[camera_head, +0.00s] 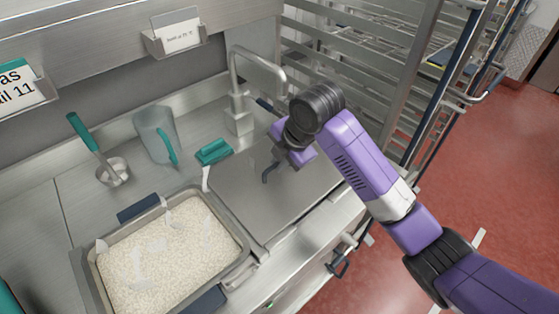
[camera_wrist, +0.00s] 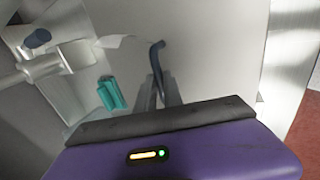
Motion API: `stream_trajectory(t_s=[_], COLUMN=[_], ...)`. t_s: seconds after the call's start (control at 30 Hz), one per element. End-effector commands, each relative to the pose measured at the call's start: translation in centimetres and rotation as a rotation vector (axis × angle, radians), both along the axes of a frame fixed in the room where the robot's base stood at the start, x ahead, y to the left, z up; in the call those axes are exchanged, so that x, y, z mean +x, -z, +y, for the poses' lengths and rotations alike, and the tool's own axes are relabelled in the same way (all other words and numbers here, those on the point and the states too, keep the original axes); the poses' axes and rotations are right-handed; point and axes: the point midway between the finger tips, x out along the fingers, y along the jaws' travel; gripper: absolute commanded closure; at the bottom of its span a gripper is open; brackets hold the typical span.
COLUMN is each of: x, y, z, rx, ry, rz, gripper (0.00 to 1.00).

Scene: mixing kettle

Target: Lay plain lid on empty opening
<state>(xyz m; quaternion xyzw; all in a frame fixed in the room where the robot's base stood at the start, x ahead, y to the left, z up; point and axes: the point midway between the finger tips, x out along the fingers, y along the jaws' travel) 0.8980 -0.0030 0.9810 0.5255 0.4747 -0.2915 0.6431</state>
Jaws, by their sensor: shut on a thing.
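The plain lid (camera_head: 240,200) is a flat grey metal plate with a dark bent handle. It lies over the counter area to the right of the rice-filled pan, where the opening is hidden beneath it. I cannot tell whether it rests fully down or sits slightly above the counter. My gripper (camera_head: 281,162) is at the handle near the lid's back middle, with its jaws shut on it. In the wrist view the handle (camera_wrist: 157,60) rises between my fingers (camera_wrist: 160,95), and the lid surface (camera_wrist: 215,55) fills the middle.
A pan of white grains (camera_head: 165,255) stands left of the lid. A wire rack (camera_head: 375,60) is at the back right.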

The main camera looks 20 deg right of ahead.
Motion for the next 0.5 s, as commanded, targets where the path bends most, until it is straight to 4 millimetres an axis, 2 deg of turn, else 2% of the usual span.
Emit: stream_trajectory(t_s=[0.37, 0.4, 0.5], x=[0.03, 0.03, 0.03], y=[0.23, 0.23, 0.24], z=[0.01, 0.01, 0.01], rx=[0.001, 0.001, 0.001], ry=[0.000, 0.000, 0.000], rz=[-0.003, -0.003, -0.002], gripper=[1.00, 0.87, 0.67])
